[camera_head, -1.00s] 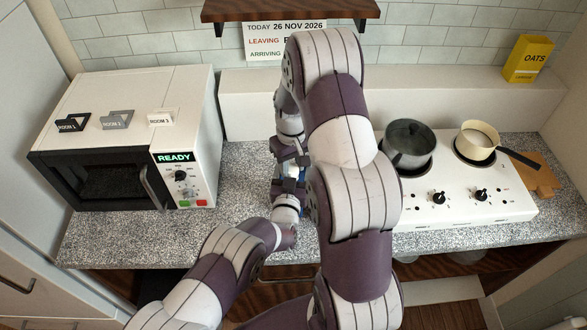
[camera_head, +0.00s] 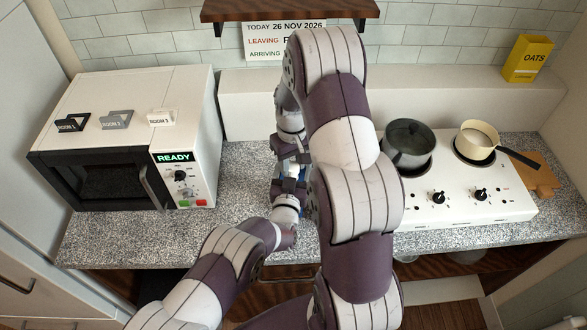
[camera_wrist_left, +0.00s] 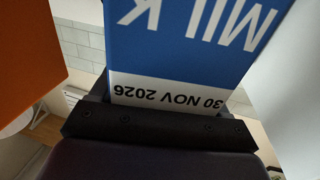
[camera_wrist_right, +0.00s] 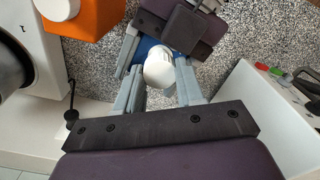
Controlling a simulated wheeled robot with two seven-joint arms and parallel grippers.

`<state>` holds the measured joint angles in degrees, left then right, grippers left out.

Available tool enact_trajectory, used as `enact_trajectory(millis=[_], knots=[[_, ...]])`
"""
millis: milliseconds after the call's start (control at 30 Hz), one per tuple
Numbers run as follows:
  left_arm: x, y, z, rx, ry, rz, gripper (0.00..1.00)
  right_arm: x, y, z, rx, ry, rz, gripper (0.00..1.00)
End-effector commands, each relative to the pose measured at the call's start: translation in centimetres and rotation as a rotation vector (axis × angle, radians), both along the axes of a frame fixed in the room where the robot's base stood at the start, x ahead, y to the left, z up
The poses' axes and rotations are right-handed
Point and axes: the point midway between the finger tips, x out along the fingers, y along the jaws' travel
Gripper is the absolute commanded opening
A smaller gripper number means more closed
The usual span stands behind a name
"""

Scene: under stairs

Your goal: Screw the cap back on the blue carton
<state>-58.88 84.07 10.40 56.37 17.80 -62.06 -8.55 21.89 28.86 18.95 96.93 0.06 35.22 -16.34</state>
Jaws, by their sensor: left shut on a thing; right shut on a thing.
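The blue carton (camera_wrist_left: 185,45), marked MILK and 30 NOV 2026, fills the middle of the left wrist view. My left gripper (camera_head: 287,188) is shut on it above the counter. In the right wrist view a white round cap (camera_wrist_right: 160,70) sits between the fingers of my right gripper (camera_wrist_right: 160,88), which is shut on it. Part of the blue carton (camera_wrist_right: 146,46) shows right behind the cap, with my left gripper around it. The cap is at the carton's top; I cannot tell how far it is seated. In the head view my right arm hides most of this.
The microwave (camera_head: 135,95) stands left of the grippers. The hob (camera_head: 460,205) with two pots is on the right. An orange box-like thing (camera_wrist_right: 85,15) is close by in the right wrist view. Speckled counter (camera_head: 240,225) is clear before the microwave's right side.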

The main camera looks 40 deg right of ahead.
Motion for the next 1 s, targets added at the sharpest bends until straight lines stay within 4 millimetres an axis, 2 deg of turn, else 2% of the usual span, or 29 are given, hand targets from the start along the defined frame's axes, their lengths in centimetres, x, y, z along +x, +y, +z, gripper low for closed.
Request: enact_trajectory(millis=[33,1000], knots=[[-0.24,0.25,-0.92,0.016,0.011,-0.002,0.02,0.01,0.00,-0.07,0.000,0.000,0.000,0.00],[-0.20,0.25,-0.86,0.015,0.010,-0.001,0.02,0.06,-0.01,-0.99,0.000,-0.001,0.000,0.00]])
